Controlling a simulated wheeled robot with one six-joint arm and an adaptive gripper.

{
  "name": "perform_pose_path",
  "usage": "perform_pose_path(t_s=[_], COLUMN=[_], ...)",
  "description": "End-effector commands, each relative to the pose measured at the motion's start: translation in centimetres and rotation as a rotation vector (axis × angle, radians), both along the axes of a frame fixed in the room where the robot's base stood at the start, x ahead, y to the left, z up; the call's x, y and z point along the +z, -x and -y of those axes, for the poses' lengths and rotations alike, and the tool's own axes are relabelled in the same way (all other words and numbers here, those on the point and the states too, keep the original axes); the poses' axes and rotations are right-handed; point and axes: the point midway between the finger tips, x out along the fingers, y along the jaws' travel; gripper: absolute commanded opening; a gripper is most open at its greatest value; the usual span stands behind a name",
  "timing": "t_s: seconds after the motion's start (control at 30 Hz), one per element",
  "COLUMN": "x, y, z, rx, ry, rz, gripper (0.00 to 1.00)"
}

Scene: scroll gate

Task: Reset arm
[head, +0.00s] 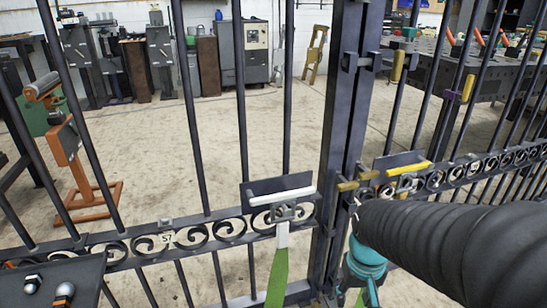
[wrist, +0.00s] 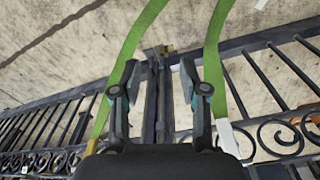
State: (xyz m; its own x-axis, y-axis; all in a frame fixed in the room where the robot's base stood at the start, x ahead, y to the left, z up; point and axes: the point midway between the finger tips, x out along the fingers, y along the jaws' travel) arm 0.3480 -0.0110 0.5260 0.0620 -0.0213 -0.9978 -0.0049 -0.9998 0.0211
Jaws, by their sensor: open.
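My arm reaches in from the right in the head view, and the teal part of my gripper (head: 366,262) hangs low in front of the gate's centre posts. In the wrist view my gripper (wrist: 158,72) is open, its fingers apart with the dark gate posts (wrist: 153,105) showing between them. No held thing shows. The dark metal scroll gate (head: 343,90) stands upright and appears closed. Its left leaf has a white handle (head: 283,196) and its right leaf a yellow handle (head: 408,168). A brass latch piece (head: 347,186) sits at the centre posts.
A green strap (head: 278,275) hangs below the white handle; green straps (wrist: 133,45) flank my fingers in the wrist view. Behind the bars are an orange stand (head: 72,150), machines (head: 256,50) and a dark workbench (head: 480,75). The concrete floor (head: 250,125) between them is clear.

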Motion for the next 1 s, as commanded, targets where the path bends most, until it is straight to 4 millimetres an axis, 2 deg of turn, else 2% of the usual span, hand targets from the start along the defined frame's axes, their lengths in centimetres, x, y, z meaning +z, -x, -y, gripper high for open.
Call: perform_pose_path(t_s=[0.03,0.1,0.3,0.5,0.7,1.0], x=[1.9,3.7,9.0,13.3,15.3,15.3], y=[0.6,1.5,3.3,4.7,5.3,5.3], z=[-0.2,-0.4,-0.8,-0.9,-1.1,-1.1], rx=[-0.001,-0.003,-0.002,0.004,0.008,0.009], ry=[-0.004,-0.009,-0.018,-0.019,-0.020,-0.020], rz=[0.034,0.074,0.226,0.367,0.430,0.430], gripper=[0.44,0.44,0.44,0.44,0.44,0.44])
